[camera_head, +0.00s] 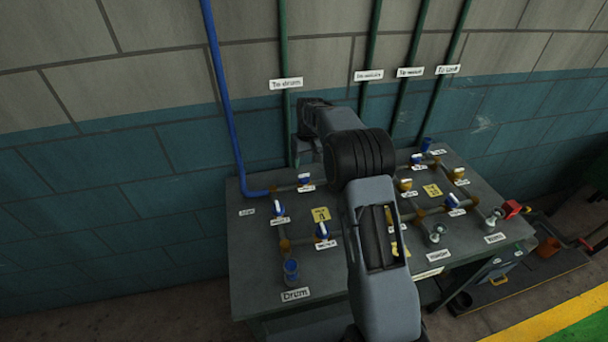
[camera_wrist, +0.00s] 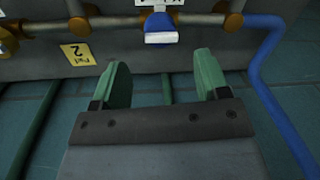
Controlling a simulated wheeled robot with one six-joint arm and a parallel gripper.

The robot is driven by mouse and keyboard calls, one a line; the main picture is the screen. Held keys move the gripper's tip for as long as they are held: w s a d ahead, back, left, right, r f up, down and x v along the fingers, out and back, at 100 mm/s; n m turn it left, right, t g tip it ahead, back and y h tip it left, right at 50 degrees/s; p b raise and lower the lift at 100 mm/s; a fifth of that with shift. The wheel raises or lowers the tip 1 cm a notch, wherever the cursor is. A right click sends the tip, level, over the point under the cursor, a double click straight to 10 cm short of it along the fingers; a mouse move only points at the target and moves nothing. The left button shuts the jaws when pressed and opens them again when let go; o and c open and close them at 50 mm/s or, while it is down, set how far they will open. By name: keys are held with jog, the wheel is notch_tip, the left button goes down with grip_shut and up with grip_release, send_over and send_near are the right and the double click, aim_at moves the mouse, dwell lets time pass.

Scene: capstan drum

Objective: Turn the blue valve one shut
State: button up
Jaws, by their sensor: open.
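Several small blue-handled valves sit on the pipework of the grey bench (camera_head: 262,262) in the head view. One blue valve (camera_head: 304,181) is near the back left, another (camera_head: 278,208) at the left, another (camera_head: 322,230) further forward. Their labels are too small to read, so I cannot tell which is valve one. In the wrist view a blue valve handle (camera_wrist: 159,37) with a white part lies just beyond my gripper (camera_wrist: 162,66), roughly centred between its green fingers. The fingers are open, empty and apart from the handle. My arm hides the fingers in the head view.
A blue pipe (camera_head: 220,85) runs down the wall to the bench; it also shows at the right of the wrist view (camera_wrist: 265,80). Green pipes (camera_head: 284,60) stand behind the bench. A yellow plate (camera_wrist: 77,54) lies left of the valve. Yellow-handled valves (camera_head: 405,184) are at the right.

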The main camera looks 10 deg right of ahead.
aim_at(304, 174)
jog(key=f, duration=0.6)
jog(key=shift+a+f+p, duration=0.25)
jog(key=shift+p, duration=0.1)
jog(key=shift+c, duration=0.4)
jog(key=c, duration=0.8)
